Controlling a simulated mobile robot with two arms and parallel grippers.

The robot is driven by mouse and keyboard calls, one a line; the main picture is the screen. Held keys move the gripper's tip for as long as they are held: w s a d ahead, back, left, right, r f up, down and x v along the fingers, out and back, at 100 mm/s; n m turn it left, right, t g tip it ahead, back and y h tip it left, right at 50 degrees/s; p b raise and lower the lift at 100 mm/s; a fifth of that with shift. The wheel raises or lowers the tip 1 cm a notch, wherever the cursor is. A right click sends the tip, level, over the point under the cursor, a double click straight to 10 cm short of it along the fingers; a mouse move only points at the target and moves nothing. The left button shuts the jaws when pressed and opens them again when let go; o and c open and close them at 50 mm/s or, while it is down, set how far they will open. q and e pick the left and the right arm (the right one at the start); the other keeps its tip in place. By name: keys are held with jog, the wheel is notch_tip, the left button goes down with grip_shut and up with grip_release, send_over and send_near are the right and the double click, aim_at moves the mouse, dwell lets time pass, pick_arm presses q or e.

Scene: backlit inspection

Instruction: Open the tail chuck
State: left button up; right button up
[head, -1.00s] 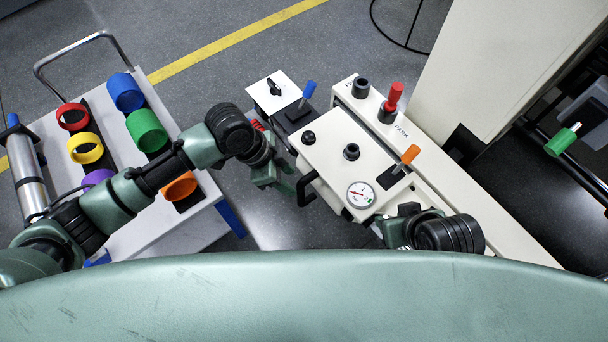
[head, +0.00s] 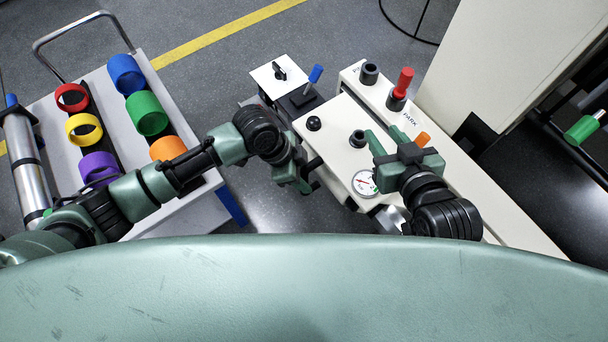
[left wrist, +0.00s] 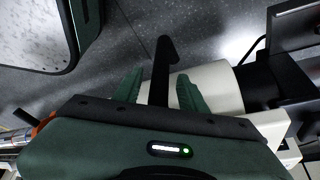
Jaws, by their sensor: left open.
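I cannot tell which part is the tail chuck. The cream console carries a blue-handled lever (head: 315,75), a red-handled post (head: 403,83) and an orange-handled lever (head: 422,139), partly hidden by my right gripper. My left gripper (head: 304,183) is open at the console's near left side. In the left wrist view its fingers (left wrist: 158,90) stand either side of a black hooked bar (left wrist: 161,70), apparently without gripping it.
A round gauge (head: 364,182) and black-topped posts (head: 358,139) stick up from the console (head: 335,120). A grey cart (head: 200,207) with coloured rings stands at left. A green-handled part (head: 582,130) is at far right. Floor between cart and console is clear.

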pick_arm(q)
grip_shut()
dwell(1.5)
